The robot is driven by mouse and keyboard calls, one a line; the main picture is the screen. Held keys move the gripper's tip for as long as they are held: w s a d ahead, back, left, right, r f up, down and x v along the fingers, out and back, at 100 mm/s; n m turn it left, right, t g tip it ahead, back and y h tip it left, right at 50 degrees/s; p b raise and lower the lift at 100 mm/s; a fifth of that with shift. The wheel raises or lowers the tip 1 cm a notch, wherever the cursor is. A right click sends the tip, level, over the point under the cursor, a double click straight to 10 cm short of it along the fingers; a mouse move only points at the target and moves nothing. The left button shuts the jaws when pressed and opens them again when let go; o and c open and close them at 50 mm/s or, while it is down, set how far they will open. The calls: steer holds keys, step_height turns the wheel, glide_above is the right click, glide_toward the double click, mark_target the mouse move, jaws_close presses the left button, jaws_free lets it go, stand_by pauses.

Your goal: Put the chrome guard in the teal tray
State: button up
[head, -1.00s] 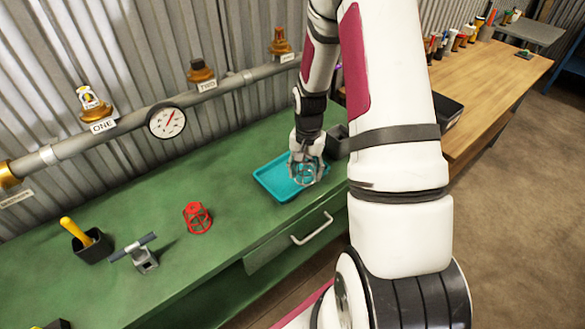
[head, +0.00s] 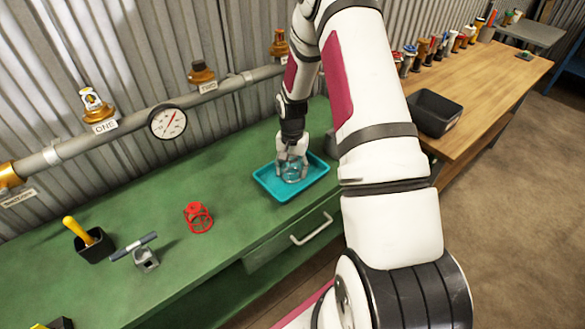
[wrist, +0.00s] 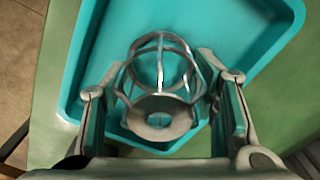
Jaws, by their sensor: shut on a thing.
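The teal tray (head: 313,181) lies on the green bench, and it fills much of the wrist view (wrist: 235,25). My gripper (head: 291,170) is over the tray, pointing down. In the wrist view my gripper (wrist: 165,105) has its two fingers on either side of the chrome guard (wrist: 160,104), a wire cage with a round ring at its near end. The guard also shows between the fingers in the head view (head: 292,173), within the tray's outline. I cannot tell whether its lower end touches the tray floor.
A red guard (head: 198,217) stands on the green bench (head: 235,190) left of the tray. A clamp-like tool (head: 143,253) and a black holder with a yellow handle (head: 92,243) are farther left. A pipe with a gauge (head: 168,122) runs along the wall behind. A black bin (head: 434,112) sits on the wooden bench.

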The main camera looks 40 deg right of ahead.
mark_target(292, 158)
steer(key=shift+f, duration=0.1)
steer(key=o, duration=1.2)
steer(key=shift+c, duration=0.2)
step_height(292, 158, up, 12)
steer(key=shift+r+b, duration=0.15)
steer(key=shift+b, duration=0.25)
steer(key=s+a+r+n+t+h, duration=0.1)
steer(key=s+a+r+n, duration=0.25)
steer(key=a+r, duration=0.4)
steer(key=s+a+r+n+t, duration=0.15)
steer(key=s+a+r, duration=0.25)
steer(key=r, duration=0.7)
steer(key=s+a+r+n+t, duration=0.1)
steer(key=s+a+r+n, duration=0.1)
steer(key=s, duration=0.3)
steer(key=s+a+r+n, duration=0.2)
steer(key=s+a+r, duration=0.1)
steer(key=s, duration=0.3)
steer(key=s+a+r+n+t+y, duration=0.1)
steer(key=s+a+r+n, duration=0.1)
steer(key=s, duration=0.3)
steer(key=shift+s+a+r+t, duration=0.2)
steer(key=shift+s+a+t, duration=0.15)
steer(key=shift+a, duration=0.45)
